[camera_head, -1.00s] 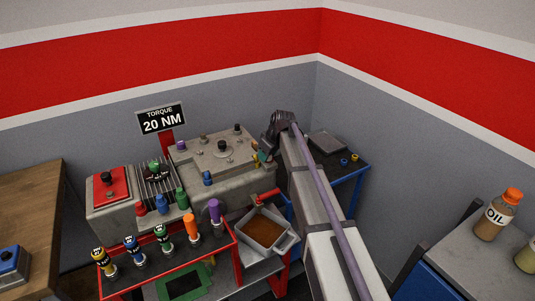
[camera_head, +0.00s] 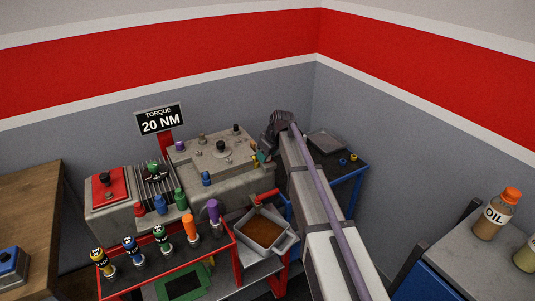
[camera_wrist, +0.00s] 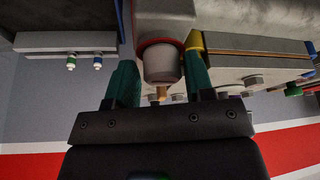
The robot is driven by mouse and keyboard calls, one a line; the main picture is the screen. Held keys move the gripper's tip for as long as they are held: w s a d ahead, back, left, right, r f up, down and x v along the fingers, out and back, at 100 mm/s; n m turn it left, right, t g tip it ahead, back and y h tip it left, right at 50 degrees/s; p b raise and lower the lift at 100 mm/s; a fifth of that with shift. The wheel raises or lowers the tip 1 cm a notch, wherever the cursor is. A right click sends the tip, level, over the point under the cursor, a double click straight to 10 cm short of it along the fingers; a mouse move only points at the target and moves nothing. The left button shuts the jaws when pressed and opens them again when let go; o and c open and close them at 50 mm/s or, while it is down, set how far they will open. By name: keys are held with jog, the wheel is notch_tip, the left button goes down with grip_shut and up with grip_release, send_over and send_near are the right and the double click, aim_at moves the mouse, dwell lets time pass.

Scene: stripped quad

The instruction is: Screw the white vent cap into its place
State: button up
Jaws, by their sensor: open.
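My gripper (camera_head: 262,157) is at the right end of the grey block (camera_head: 232,165), partly hidden behind my arm in the head view. In the wrist view my gripper (camera_wrist: 155,82) is open, with dark green fingers on either side of a pale grey-white round part (camera_wrist: 162,63). That part has a red ring at its base and a small brass-coloured tip. It may be the white vent cap, but I cannot tell for sure. I cannot tell whether the fingers touch it. No white cap stands out in the head view.
A grey tray of brown material (camera_head: 264,231) and a red handle (camera_head: 262,195) lie below the block. Several coloured-handled tools stand along the red cart (camera_head: 170,262). A sign (camera_head: 160,119) reads TORQUE 20 NM. A blue-framed cart (camera_head: 347,165) stands behind my arm.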

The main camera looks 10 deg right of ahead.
jog(key=shift+a+n+g+y, duration=0.3)
jog(key=shift+n+g+y, duration=0.1)
jog(key=shift+n, duration=0.7)
jog(key=n+g, duration=0.1)
jog(key=n, duration=0.2)
jog(key=shift+d+n+y, duration=0.1)
jog(key=shift+n+y, duration=0.2)
jog(key=shift+y, duration=0.1)
jog(key=n+g, duration=0.1)
jog(key=n, duration=0.1)
jog(key=shift+s+n, duration=0.1)
jog(key=shift+n, duration=0.3)
jog(key=c, duration=0.9)
jog(key=shift+s+m, duration=0.1)
jog(key=shift+m, duration=0.4)
jog(key=shift+c, duration=0.3)
jog(key=o, duration=0.7)
jog(key=shift+m+t, duration=0.3)
jog(key=o, duration=0.5)
